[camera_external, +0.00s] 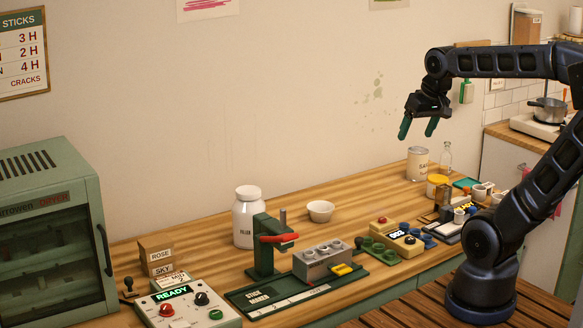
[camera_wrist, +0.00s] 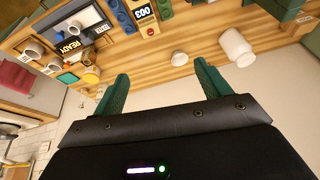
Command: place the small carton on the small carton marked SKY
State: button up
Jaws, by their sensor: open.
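At the left of the table in the external view is a small brown carton marked ROSE (camera_external: 160,254). A carton marked SKY (camera_external: 164,269) shows directly below it; the ROSE carton appears to rest on top, though the contact is too small to be certain. My gripper (camera_external: 418,128) is high above the table's right part, fingers pointing down, far from both cartons. Its green fingers are apart with nothing between them; this also shows in the wrist view (camera_wrist: 161,74). The two cartons cannot be made out in the wrist view.
A green cabinet (camera_external: 50,225) stands left of the cartons, and a READY control box (camera_external: 190,304) in front. A white jar (camera_external: 249,219), a bowl (camera_external: 320,211) and a green press (camera_external: 265,248) stand to their right. The air between gripper and cartons looks clear.

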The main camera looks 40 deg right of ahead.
jog(key=shift+n, duration=0.6)
jog(key=s, duration=0.1)
jog(key=s+d+f, duration=0.1)
jog(key=s+f, duration=0.1)
jog(key=s, duration=0.1)
jog(key=shift+d+f, duration=0.25)
